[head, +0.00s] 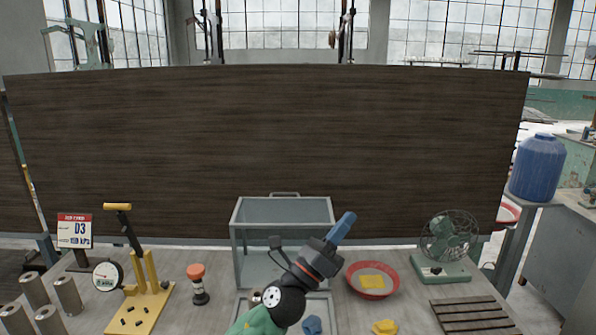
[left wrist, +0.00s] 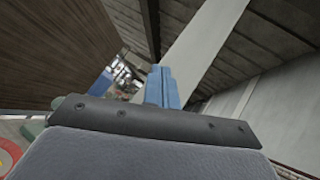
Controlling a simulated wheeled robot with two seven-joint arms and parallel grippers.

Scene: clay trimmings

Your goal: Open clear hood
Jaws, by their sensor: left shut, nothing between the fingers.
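The clear hood (head: 234,248), a grey-framed box with see-through panels, stands upright behind a tray at the middle of the table. Its handle (head: 284,194) is at the top far edge. The hood looks tipped back, with the tray in front of it uncovered, though my arm hides part of both. My left gripper (head: 344,226) is in front of the hood's right side, its blue fingers pointing up and right, shut and empty. The closed fingers also show in the left wrist view (left wrist: 160,87). I cannot tell if it touches the hood. My right gripper is out of view.
A red dish (head: 356,290) with a yellow piece and a green fan (head: 442,270) stand to the right, with a slatted wooden rack (head: 472,314) in front. A yellow lever press (head: 146,285), an orange-topped shaker (head: 197,284) and metal cylinders stand left. A dark panel (head: 265,140) rises behind.

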